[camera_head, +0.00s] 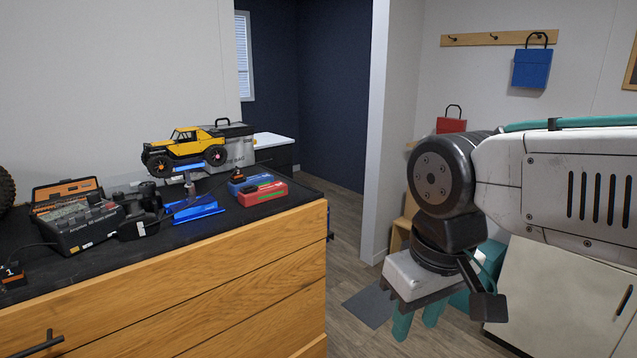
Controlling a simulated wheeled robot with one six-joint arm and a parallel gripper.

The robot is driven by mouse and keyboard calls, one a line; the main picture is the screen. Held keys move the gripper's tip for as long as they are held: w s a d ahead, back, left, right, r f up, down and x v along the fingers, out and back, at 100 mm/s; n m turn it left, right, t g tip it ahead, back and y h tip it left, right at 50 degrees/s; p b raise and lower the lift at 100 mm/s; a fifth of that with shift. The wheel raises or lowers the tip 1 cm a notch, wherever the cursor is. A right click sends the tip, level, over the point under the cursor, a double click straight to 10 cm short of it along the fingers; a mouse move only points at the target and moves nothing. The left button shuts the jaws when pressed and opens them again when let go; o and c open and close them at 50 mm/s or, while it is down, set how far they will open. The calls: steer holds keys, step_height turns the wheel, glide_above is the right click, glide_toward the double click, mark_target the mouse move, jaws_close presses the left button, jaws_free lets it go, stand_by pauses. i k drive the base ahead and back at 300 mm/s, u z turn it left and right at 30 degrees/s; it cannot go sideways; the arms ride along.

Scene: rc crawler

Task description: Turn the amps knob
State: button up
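A black charger-like device (82,222) with a grey top panel and white lettering on its front sits at the left of the dark worktop. Its knobs are too small to tell apart, so I cannot pick out the amps knob. My gripper (417,325) hangs at the lower centre right, beyond the right end of the worktop and well away from the device. Its two teal fingers point down with a gap between them, and nothing shows between them.
The dark worktop (300,187) on a wooden drawer cabinet (200,300) also holds a yellow crawler (184,144) on a blue stand, a grey toolbox (236,148), and red and blue battery packs (262,193). A black block (140,222) stands right of the device. Open floor lies right of the cabinet.

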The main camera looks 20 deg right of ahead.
mark_target(93, 197)
steer(key=z, duration=0.75)
steer(key=i, duration=1.1)
steer(key=u, duration=0.05)
